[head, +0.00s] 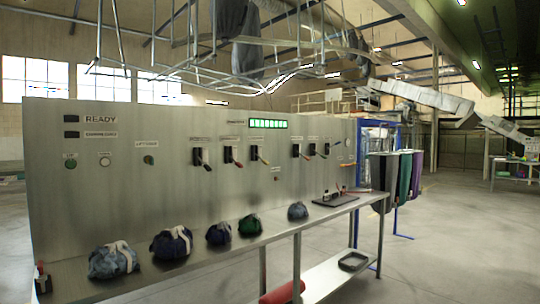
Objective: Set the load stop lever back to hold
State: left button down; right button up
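The grey metal control panel (120,205) carries two groups of levers in dark slots. Neither of my grippers is in view.
A metal shelf (205,252) runs along the panel, with several tied bundles, including a grey-blue one (112,261) and a green one (250,226). A green display (268,123) is lit. A red roll (282,293) lies below. Hanging bags (390,175) stand right. Floor at right is open.

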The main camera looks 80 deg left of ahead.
aim_at(264, 161)
jog(key=u, duration=2.8)
jog(key=i+l+u, duration=0.15)
jog(key=i+l, duration=0.2)
jog(key=i, duration=0.5)
jog(key=i+l+u, duration=0.15)
jog(key=i+l, duration=0.35)
jog(key=i, duration=0.3)
jog(key=i+l+u, duration=0.15)
jog(key=i+l, duration=0.4)
jog(key=i, duration=0.25)
jog(key=i+l+u, duration=0.15)
jog(key=i+l, duration=0.5)
jog(key=i, duration=0.1)
